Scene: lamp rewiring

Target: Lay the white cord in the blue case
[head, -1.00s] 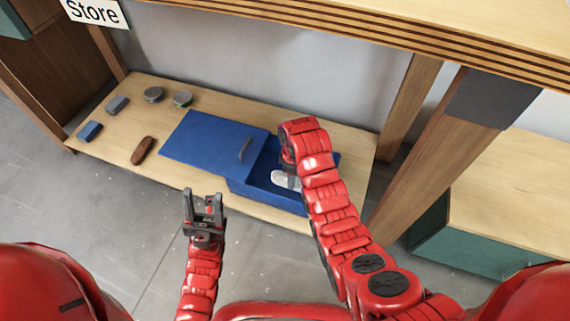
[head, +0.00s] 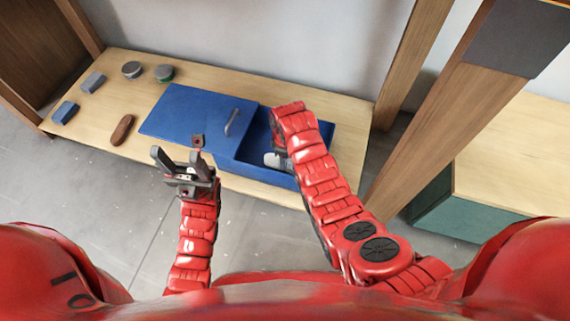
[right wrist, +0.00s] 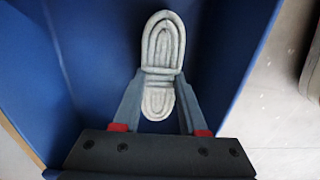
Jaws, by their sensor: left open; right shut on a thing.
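The blue case (head: 315,131) stands on the low wooden shelf with its right part open and a blue lid with a grey handle (head: 190,118) over its left. The coiled white cord (head: 274,159) is inside the open part. In the right wrist view the cord (right wrist: 162,45) lies between the fingers of my right gripper (right wrist: 160,105), which is shut on its middle. Whether the cord touches the case floor I cannot tell. In the head view my right arm hides most of that gripper. My left gripper (head: 178,160) is open and empty in front of the shelf, left of the opening.
On the shelf's left (head: 85,133) are a brown oblong thing (head: 122,130), a blue block (head: 65,112), a grey block (head: 93,82), a grey round tin (head: 132,69) and a green-grey one (head: 164,73). A wooden post (head: 440,115) rises to the right.

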